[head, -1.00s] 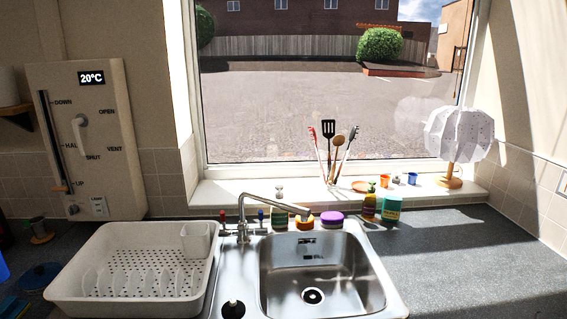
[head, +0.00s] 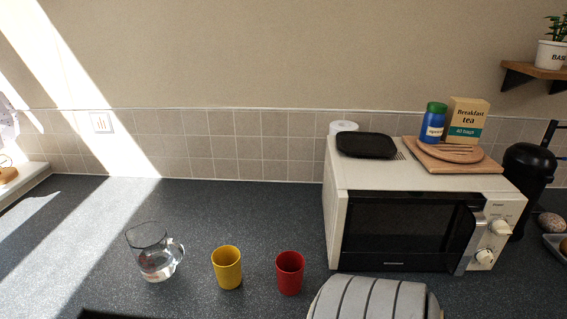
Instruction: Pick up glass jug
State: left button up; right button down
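The glass jug (head: 154,252) stands upright on the dark speckled worktop at the left of the head view. It is clear, with its handle on the right side and what looks like a little clear liquid at the bottom. Neither of my grippers shows in the head view.
A yellow cup (head: 227,268) and a red cup (head: 290,273) stand to the right of the jug. A white microwave (head: 408,228) stands further right, with a striped rounded thing (head: 372,300) in front of it. The worktop (head: 215,212) behind the jug is clear.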

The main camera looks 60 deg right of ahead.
aim_at(157, 263)
jog(key=z, duration=1.6)
